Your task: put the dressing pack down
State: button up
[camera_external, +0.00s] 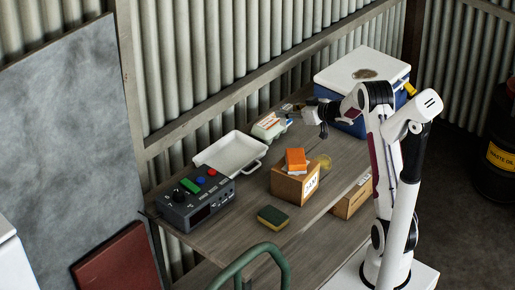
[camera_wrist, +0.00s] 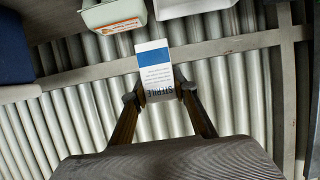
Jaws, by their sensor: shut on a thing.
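The dressing pack (camera_wrist: 153,68) is a small white box with a blue band and dark lettering, seen in the wrist view. My gripper (camera_wrist: 158,94) is shut on its lettered end, one finger on each side, and the blue-banded end sticks out beyond the fingertips. In the external view my gripper (camera_external: 312,113) is at the back of the workbench (camera_external: 340,163), in front of the cooler. The pack is too small there to make out clearly, and I cannot tell whether it touches anything.
A blue cooler with white lid (camera_external: 352,72) stands behind my gripper. A pale carton (camera_external: 266,130) and white tray (camera_external: 232,150) lie to its left. A sponge (camera_external: 273,218) and control box (camera_external: 190,205) are nearer the front.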

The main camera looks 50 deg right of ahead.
aim_at(287, 106)
notch_tip(287, 106, up, 5)
jog(key=shift+f, duration=0.1)
jog(key=a+n+y, duration=0.3)
jog(key=a+y, duration=0.1)
jog(key=a, duration=0.9)
jog(key=s+a+n+g+y, duration=0.3)
jog(key=s+a, duration=0.3)
jog(key=a, duration=0.5)
jog(key=s+a+n+g+y, duration=0.2)
jog(key=s+a+n+g, duration=0.15)
jog(key=s+a, duration=0.45)
jog(key=s+a+n+g+y, duration=0.2)
jog(key=s+a+n+y, duration=0.15)
jog(key=a, duration=0.95)
notch_tip(287, 106, down, 11)
jog(key=shift+s, duration=0.25)
jog(key=shift+f, duration=2.9)
jog(key=shift+f, duration=0.1)
